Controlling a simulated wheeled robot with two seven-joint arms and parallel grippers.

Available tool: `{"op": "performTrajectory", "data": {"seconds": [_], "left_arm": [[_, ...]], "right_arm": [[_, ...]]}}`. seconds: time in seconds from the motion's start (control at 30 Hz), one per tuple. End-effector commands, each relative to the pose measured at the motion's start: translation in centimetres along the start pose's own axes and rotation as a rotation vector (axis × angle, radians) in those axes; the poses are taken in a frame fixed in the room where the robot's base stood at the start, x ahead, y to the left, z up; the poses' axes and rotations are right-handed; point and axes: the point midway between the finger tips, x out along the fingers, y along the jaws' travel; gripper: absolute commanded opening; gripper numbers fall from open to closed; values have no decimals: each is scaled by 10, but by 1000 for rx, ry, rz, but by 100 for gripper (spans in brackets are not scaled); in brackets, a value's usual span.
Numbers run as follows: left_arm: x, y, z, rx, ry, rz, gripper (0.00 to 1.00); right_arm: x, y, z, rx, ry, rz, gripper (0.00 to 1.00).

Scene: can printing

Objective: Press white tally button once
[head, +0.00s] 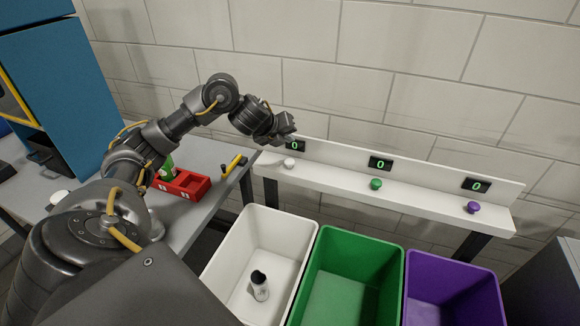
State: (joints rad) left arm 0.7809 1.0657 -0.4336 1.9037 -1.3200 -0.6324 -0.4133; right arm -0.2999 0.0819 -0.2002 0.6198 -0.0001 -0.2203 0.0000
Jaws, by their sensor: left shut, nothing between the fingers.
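The white tally button (289,163) sits at the left end of a white shelf (340,185). A small display (296,146) behind it reads 0 in green. My left gripper (292,132) is shut and empty. In the head view it shows just above the white button, in front of the wall and close to the display's top edge. A gap shows between the fingers and the button. My right gripper is not in view.
A green button (376,184) and a purple button (473,207) share the shelf, each with a display reading 0. White (231,240), green (331,257) and purple (437,273) bins stand below. The white bin holds a can-like item (260,287). A red holder (181,186) stands on the grey table.

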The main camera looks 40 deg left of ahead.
Motion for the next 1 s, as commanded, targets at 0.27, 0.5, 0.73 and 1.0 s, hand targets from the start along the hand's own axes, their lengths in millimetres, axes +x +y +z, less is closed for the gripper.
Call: {"op": "performTrajectory", "data": {"seconds": [0.27,0.5,0.73,1.0], "left_arm": [[31,22,-23,0,1,0,0],[39,27,-28,-1,0,-1,0],[38,27,-28,0,0,-1,0],[38,27,-28,0,0,0,0]], "right_arm": [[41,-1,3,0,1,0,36],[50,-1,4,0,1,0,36],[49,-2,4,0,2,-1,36],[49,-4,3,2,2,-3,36]]}}
